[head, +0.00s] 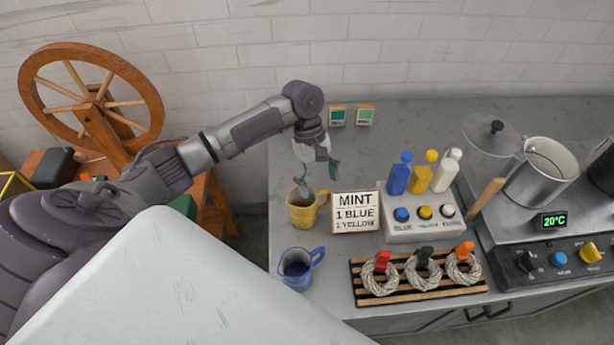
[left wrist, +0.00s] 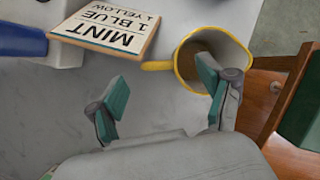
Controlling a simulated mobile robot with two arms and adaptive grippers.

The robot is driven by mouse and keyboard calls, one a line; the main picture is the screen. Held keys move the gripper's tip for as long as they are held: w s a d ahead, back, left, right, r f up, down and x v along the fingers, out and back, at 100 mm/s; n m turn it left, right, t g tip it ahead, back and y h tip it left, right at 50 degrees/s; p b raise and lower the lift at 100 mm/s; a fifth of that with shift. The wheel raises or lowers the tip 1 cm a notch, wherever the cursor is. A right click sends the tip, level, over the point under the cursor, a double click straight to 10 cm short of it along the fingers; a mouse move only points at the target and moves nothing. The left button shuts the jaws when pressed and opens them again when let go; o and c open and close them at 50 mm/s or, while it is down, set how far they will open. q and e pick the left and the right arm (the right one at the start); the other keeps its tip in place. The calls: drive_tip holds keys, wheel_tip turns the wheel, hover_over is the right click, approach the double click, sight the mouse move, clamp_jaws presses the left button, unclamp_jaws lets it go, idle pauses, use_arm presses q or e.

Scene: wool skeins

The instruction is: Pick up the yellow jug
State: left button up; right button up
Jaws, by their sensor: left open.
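The yellow jug (head: 301,214) stands upright on the grey counter, left of the MINT sign. Its handle points right in the head view. In the left wrist view the jug (left wrist: 243,57) is at the upper right, with its handle (left wrist: 157,66) pointing left. My left gripper (head: 318,174) is open and empty, pointing down above the jug. In the left wrist view my left gripper (left wrist: 163,98) has one finger overlapping the jug's mouth and the other left of it. I cannot tell whether a finger touches the rim. My right gripper is not in view.
The MINT sign (head: 356,212) stands close right of the jug. A blue jug (head: 297,269) is in front. Dye bottles (head: 398,174), wool skeins on a slatted rack (head: 419,296) and a pot (head: 541,172) are to the right. A spinning wheel (head: 91,98) stands left.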

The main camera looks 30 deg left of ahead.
sight(323, 191)
use_arm(q)
drive_tip(key=shift+x, duration=1.85)
drive_tip(key=shift+d+r, duration=0.1)
clamp_jaws()
